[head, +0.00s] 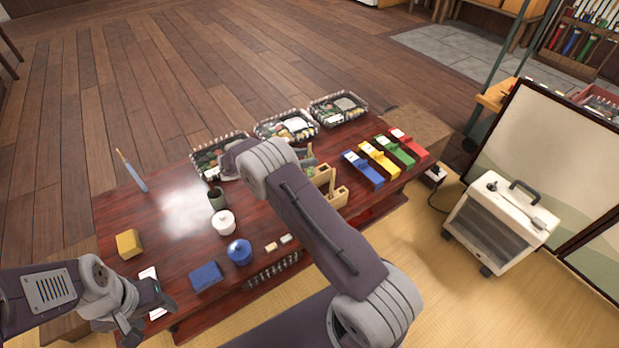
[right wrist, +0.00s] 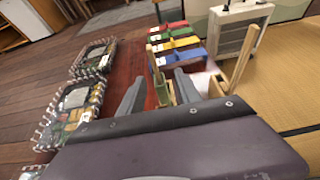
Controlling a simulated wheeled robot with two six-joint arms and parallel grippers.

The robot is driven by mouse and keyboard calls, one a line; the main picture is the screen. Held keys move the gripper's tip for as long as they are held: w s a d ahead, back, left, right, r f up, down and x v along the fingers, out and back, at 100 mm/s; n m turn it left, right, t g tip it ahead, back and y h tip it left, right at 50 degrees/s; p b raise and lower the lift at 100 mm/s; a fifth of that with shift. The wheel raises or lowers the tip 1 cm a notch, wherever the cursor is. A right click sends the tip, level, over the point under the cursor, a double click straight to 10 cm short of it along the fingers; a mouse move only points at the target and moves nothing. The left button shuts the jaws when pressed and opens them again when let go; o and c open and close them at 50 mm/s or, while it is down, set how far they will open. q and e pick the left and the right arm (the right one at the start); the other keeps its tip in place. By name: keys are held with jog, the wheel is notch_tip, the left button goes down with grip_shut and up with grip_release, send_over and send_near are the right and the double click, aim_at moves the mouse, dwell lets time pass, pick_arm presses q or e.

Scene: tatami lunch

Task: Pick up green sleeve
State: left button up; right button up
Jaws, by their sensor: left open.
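The green sleeve (head: 396,152) lies on the right end of the dark red table, between the yellow sleeve (head: 379,158) and the red sleeve (head: 408,143). The blue sleeve (head: 362,168) lies beside the yellow one. The colored row also shows beyond my right gripper (right wrist: 158,88) in the right wrist view. My right gripper's fingers are apart, short of the row and near a wooden caddy (head: 338,196). In the head view my right arm mostly hides this gripper. My left gripper (head: 148,308) is open and empty at the table's near left corner.
Several lunch trays (head: 338,108) line the table's far edge. A white lidded pot (head: 223,223), a blue round pot (head: 239,252), a blue block (head: 205,277) and a yellow block (head: 129,244) stand to the left. A white heater (head: 500,223) stands on the floor at right.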

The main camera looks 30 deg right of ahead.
jog(key=shift+x, duration=1.05)
jog(key=shift+a, duration=0.1)
grip_shut()
dwell(0.4)
